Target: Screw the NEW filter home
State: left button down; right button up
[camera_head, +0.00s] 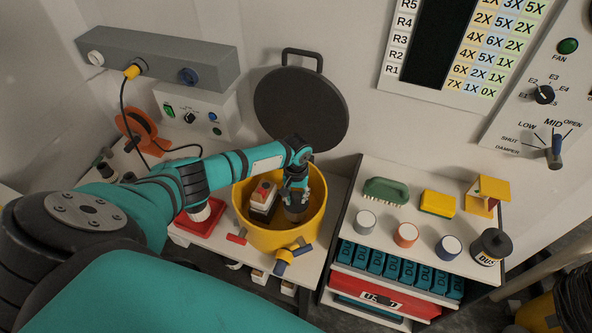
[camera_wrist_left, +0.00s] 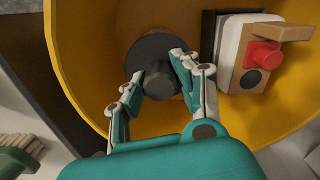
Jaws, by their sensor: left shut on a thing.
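A dark grey round filter (camera_wrist_left: 148,47) with a raised knob stands inside the yellow drum (camera_head: 320,208). My left gripper (camera_wrist_left: 160,80) is shut on the knob, one finger on each side. I cannot tell how far the filter is turned or seated. A white and dark block with a red knob (camera_head: 264,195) is beside the filter in the drum; it also shows in the left wrist view (camera_wrist_left: 250,52). My right gripper is not in view.
A round dark lid (camera_head: 300,105) stands open behind the drum. A shelf to the right holds a green brush (camera_head: 386,191), a yellow sponge (camera_head: 437,203), several small canisters and a black bottle (camera_head: 491,246). A red tray (camera_head: 199,220) lies left of the drum.

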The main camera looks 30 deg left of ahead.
pick_arm(q)
jog(key=m+b, duration=0.1)
jog(key=m, duration=0.2)
jog(key=shift+f, duration=0.1)
jog(key=m, duration=0.3)
jog(key=shift+m+b, duration=0.3)
jog(key=shift+m, duration=0.1)
jog(key=m+b, duration=0.1)
jog(key=m, duration=0.6)
jog(key=shift+b, duration=0.3)
jog(key=m+b, duration=0.1)
jog(key=m, duration=0.6)
jog(key=shift+b, duration=0.35)
jog(key=m+b, duration=0.1)
jog(key=m, duration=0.2)
jog(key=shift+m, duration=0.3)
jog(key=m, duration=0.3)
jog(key=c, duration=0.9)
grip_release()
